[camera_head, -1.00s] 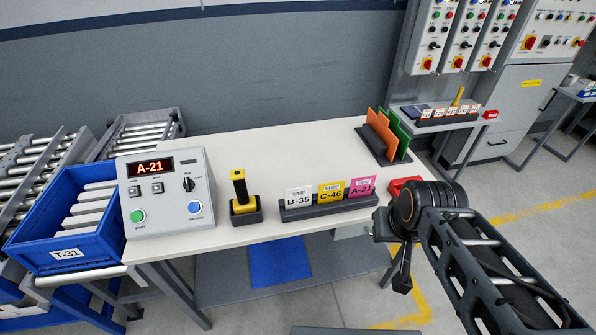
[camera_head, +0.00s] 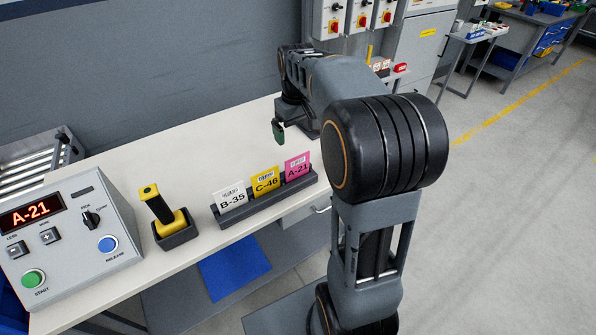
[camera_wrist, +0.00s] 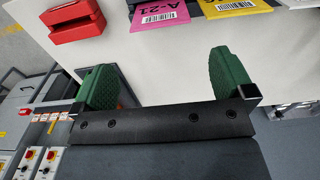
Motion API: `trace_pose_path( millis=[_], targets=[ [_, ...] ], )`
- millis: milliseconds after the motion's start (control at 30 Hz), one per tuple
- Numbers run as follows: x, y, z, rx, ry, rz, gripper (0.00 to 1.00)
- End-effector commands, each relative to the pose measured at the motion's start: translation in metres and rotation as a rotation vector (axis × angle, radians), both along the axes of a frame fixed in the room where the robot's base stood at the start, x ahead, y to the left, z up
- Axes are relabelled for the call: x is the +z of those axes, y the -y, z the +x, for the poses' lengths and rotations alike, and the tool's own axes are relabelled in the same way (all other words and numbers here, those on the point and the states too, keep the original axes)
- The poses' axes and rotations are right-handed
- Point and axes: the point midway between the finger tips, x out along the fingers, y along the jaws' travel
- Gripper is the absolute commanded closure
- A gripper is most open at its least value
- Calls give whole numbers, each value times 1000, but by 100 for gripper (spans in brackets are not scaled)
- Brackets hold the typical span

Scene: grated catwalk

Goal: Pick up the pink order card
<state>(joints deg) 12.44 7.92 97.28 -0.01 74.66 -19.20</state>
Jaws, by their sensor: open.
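The pink order card (camera_head: 297,166) marked A-21 stands upright at the right end of a dark card holder (camera_head: 264,207). A yellow card C-46 (camera_head: 265,181) and a white card B-35 (camera_head: 232,197) stand to its left. My gripper (camera_head: 279,130) is above the table, behind the pink card and apart from it. In the wrist view my gripper (camera_wrist: 163,82) shows two green fingers spread wide with nothing between them. The pink card (camera_wrist: 160,14) appears at the top edge there, upside down and partly cut off, beyond the fingertips.
A red block (camera_wrist: 74,22) lies near the pink card in the wrist view. Bare white table lies behind the holder.

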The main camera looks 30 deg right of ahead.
Motion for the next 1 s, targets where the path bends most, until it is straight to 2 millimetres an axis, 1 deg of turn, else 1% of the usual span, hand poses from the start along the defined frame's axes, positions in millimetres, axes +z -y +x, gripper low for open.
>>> trace_pose_path(
  millis=[33,100,300,400,667,900,1000],
  targets=[
    [-10,1,0,-1,-7,1,0],
    [-23,2,0,-1,-8,2,0],
    [-56,3,0,-3,-6,1,0],
    [-66,3,0,-4,-5,1,0],
    [-81,3,0,-4,-5,1,0],
    [-113,2,-1,-4,-6,1,0],
    [-122,2,-1,-4,-4,1,0]
  ],
)
